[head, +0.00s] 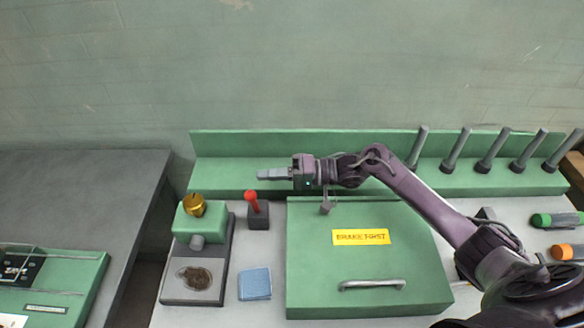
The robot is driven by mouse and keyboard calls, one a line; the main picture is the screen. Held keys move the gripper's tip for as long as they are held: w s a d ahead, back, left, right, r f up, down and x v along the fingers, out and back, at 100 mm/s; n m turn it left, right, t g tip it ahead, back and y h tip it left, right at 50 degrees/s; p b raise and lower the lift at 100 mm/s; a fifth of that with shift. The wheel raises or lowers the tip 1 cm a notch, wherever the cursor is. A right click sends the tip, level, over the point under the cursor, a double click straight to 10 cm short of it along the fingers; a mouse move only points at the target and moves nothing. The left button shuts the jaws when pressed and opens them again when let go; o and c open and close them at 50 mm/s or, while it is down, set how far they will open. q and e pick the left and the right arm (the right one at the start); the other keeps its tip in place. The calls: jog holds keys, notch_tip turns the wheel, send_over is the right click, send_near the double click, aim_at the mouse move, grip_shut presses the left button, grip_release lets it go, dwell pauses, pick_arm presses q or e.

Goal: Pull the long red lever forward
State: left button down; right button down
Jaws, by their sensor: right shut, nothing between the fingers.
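The red lever (252,201) stands up from a dark grey block on the light worktop, left of a green lidded box. It leans slightly, with its wider red top uppermost. My right gripper (262,174) reaches in from the right with its fingers pointing left. Its fingers are shut and empty. In the picture the fingertips lie just above and behind the lever's top; I cannot tell whether they touch it. My left gripper is not in view.
The green box (311,278) has a yellow "BRAKE FIRST" label (361,237) and a front handle (371,284). A green machine with a brass knob (194,204) and a blue cloth (255,284) are at left. Several grey pegs (456,149) stand along the back ledge.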

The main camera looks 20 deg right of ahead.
aim_at(255, 205)
jog(key=s+a, duration=0.1)
jog(key=s+f+p, duration=0.1)
jog(key=s, duration=0.1)
jog(key=shift+s+a+f+p, duration=0.2)
jog(key=shift+a+p, duration=0.1)
jog(key=shift+a, duration=0.1)
jog(key=shift+w, duration=0.1)
jog(key=shift+s+a+f+n, duration=0.15)
jog(key=shift+s+n, duration=0.35)
jog(key=shift+n, duration=0.6)
